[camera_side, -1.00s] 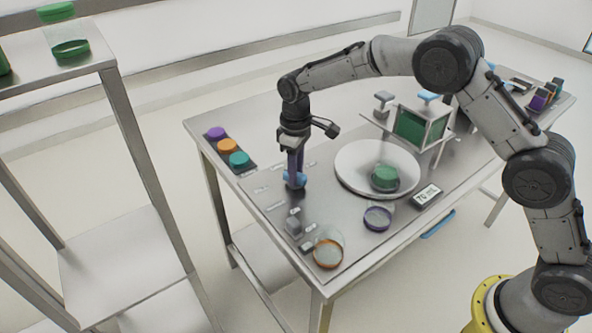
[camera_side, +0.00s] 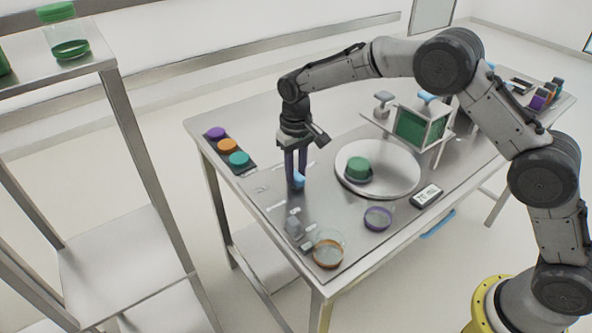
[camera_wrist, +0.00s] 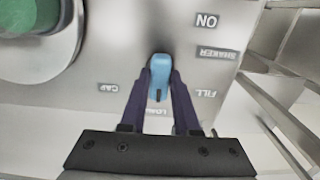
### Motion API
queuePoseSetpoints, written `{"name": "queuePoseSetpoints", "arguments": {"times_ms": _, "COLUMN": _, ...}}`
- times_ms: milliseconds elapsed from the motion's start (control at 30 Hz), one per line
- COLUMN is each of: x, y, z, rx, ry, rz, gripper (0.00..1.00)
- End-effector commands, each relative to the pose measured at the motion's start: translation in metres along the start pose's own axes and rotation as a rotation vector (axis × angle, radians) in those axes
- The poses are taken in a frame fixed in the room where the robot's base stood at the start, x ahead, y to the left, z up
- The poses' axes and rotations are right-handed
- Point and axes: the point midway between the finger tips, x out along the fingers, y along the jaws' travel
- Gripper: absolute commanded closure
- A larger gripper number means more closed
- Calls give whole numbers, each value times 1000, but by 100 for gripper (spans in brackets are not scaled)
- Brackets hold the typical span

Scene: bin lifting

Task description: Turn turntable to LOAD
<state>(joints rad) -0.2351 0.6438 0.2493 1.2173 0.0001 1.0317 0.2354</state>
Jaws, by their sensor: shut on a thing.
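The turntable (camera_side: 398,180) is a white round disc on the metal table, and a green-topped item (camera_side: 358,167) sits on its left part. The disc also shows at the top left of the wrist view (camera_wrist: 72,45). A small blue knob (camera_side: 299,180) stands on the table left of the turntable. My gripper (camera_side: 297,178) points down and is shut on this blue knob (camera_wrist: 160,68), one dark finger on each side. Labels CAP and FILL lie to the left and right of the knob. A label below it, partly hidden by my fingers, seems to read LOAD.
An orange-rimmed clear dish (camera_side: 328,253), a purple ring (camera_side: 378,217) and a small display (camera_side: 426,196) stand near the front edge. Purple, orange and teal lids (camera_side: 228,146) lie at the left edge. A green-panelled stand (camera_side: 422,128) rises behind the turntable.

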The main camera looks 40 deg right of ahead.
Motion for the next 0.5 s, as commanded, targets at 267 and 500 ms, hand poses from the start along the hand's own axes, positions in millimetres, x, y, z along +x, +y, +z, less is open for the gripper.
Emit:
{"name": "queuePoseSetpoints", "arguments": {"times_ms": 267, "x": -2, "y": 0, "z": -1, "rx": 0, "ry": 4, "rz": -1, "gripper": 100}}
{"name": "queuePoseSetpoints", "arguments": {"times_ms": 500, "x": -1, "y": 0, "z": -1, "rx": 0, "ry": 3, "rz": -1, "gripper": 40}}
